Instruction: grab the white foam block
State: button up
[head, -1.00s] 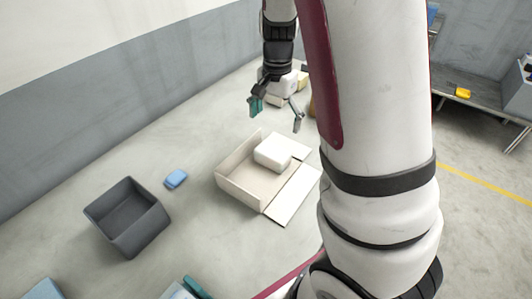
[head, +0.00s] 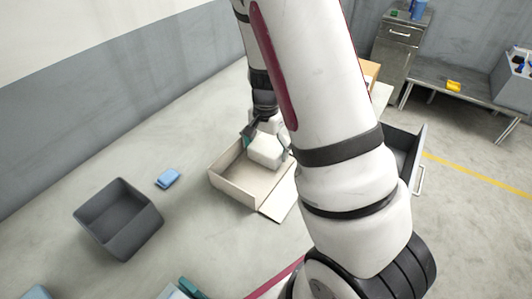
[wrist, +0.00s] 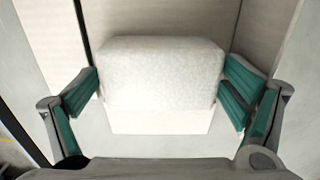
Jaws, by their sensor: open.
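The white foam block (head: 266,152) sits in a shallow open cardboard box (head: 232,188) on the floor. In the wrist view the block (wrist: 160,75) lies between the two teal-padded fingers of my gripper (wrist: 163,92). The left fingertip is very close to the block's left side, and the right finger is close to its right side; I cannot tell whether either touches. In the head view my gripper (head: 266,146) is down at the box, with its fingers on either side of the block. My arm hides part of the box's right side.
A dark grey bin (head: 120,222) and a small blue object (head: 167,178) are on the floor to the left. At the right are a dark open drawer (head: 402,150), a metal cabinet (head: 398,45) and a low bench (head: 470,85). The floor between bin and box is mostly clear.

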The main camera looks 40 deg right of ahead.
aim_at(267, 148)
jog(key=c, duration=0.7)
jog(key=shift+r, duration=0.15)
jog(key=shift+r, duration=0.65)
notch_tip(267, 148, up, 2)
jog(key=shift+s+r, duration=0.15)
jog(key=s, duration=0.4)
jog(key=s+a+r+p, duration=0.1)
jog(key=s, duration=0.9)
jog(key=shift+a+r+p, duration=0.15)
jog(key=shift+p, duration=0.2)
jog(key=shift+s+a+p, duration=0.1)
jog(key=shift+s+p, duration=0.75)
jog(key=shift+p, duration=0.05)
